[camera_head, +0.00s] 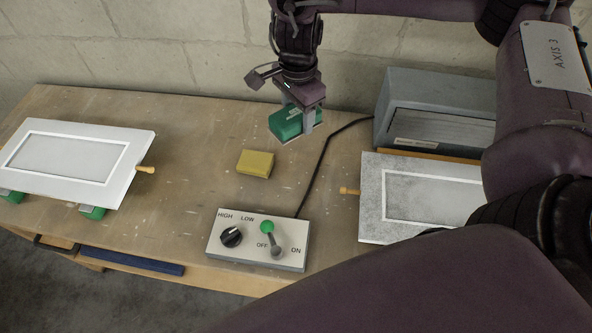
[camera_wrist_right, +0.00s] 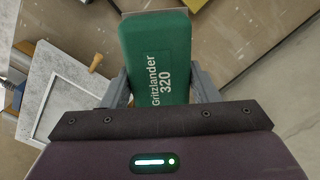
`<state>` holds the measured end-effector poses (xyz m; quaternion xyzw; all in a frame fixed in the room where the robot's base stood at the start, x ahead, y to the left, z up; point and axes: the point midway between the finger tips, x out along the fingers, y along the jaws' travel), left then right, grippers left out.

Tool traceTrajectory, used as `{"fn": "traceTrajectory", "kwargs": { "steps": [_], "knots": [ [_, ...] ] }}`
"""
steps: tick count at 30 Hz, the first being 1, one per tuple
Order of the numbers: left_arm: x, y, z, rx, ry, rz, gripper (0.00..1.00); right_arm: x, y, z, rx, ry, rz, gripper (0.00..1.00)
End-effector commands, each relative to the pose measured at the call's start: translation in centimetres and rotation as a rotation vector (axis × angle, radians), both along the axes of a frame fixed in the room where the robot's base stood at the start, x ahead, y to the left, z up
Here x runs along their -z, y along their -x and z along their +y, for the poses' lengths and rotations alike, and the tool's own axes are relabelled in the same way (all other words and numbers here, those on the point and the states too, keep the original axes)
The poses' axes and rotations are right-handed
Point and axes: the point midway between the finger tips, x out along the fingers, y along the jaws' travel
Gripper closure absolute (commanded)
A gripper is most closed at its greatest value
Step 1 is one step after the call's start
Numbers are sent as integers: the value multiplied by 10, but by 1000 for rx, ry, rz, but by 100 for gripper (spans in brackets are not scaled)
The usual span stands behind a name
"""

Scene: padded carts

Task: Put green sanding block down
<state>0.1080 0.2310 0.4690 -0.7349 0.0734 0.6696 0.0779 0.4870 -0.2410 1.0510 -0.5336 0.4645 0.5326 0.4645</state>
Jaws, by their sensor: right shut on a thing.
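The green sanding block (camera_head: 287,123) is held between the two fingers of my right gripper (camera_head: 297,118) over the back middle of the wooden bench (camera_head: 190,118). In the right wrist view the block (camera_wrist_right: 157,52) shows its label "Gritzlander 320", with the gripper fingers on both its sides. In the head view its underside looks close to the bench top, but I cannot tell if it touches. A yellow block (camera_head: 256,163) lies on the bench in front of it. My left gripper does not show.
A white panel door (camera_head: 120,160) rests on green-based supports at left. A speckled panel door (camera_head: 372,215) lies at right. A grey box (camera_head: 385,105) stands behind it. A black cable crosses the bench.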

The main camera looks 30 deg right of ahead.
Motion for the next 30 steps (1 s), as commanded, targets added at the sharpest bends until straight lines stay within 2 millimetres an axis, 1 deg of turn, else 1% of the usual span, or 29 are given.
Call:
{"fn": "traceTrajectory", "kwargs": {
  "steps": [15,18,21,26,30],
  "knots": [
    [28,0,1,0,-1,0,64,121,2,0,1,-1,8,70],
    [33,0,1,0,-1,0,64,140,2,1,-1,-1,5,70],
    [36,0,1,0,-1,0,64,152,1,1,-1,-2,3,70],
    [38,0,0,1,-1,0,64,163,1,0,-1,-1,1,70],
    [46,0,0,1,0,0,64,185,1,1,-1,-1,4,70]
  ]
}}
